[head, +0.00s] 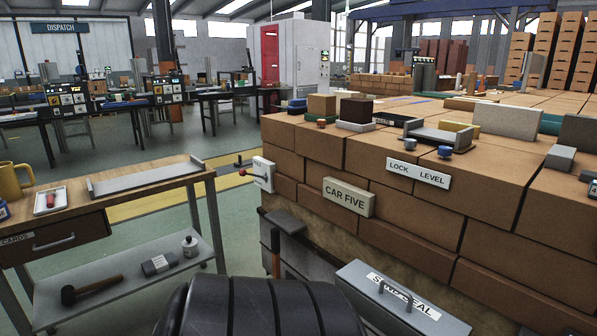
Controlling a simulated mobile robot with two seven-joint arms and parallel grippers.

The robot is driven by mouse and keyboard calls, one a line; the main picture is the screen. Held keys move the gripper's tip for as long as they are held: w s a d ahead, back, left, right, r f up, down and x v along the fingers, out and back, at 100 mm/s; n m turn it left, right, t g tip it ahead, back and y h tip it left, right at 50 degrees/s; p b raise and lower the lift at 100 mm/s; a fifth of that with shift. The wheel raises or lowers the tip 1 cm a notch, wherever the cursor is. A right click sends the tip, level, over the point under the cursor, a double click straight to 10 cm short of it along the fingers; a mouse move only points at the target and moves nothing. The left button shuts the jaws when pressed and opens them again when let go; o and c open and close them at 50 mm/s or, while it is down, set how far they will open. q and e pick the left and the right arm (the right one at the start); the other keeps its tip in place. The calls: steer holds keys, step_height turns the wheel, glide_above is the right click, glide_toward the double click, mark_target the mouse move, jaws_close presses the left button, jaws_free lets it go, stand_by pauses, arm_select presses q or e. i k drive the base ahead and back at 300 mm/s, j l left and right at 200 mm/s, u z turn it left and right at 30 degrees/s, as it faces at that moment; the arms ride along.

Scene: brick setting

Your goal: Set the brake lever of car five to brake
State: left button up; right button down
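The car stacked with brown bricks stands at centre right in the head view, with a pale CAR FIVE sign (347,197) on its side. At the car's left corner is a white plate (264,174) with small markings too small to read. A LOCK LEVEL label (418,174) is on the upper bricks. Neither of my grippers is in view.
A wooden-topped bench (115,200) with a mug (14,181), a tray and a lower shelf stands at left. A grey lidded box (400,300) is at the bottom right, close to the car. Green floor with a yellow strip (165,200) lies between bench and car.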

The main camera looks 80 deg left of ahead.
mark_target(243, 173)
steer(key=j+u, duration=0.1)
steer(key=u, duration=2.9)
steer(key=i+u, duration=0.15)
steer(key=i, duration=0.3)
steer(key=i+u, duration=0.2)
steer(key=i, duration=0.3)
steer(key=i+l+u, duration=0.15)
steer(key=i, duration=0.3)
steer(key=i+l+u, duration=0.2)
steer(key=i, duration=0.25)
steer(key=i+l+u, duration=0.15)
steer(key=i, duration=0.3)
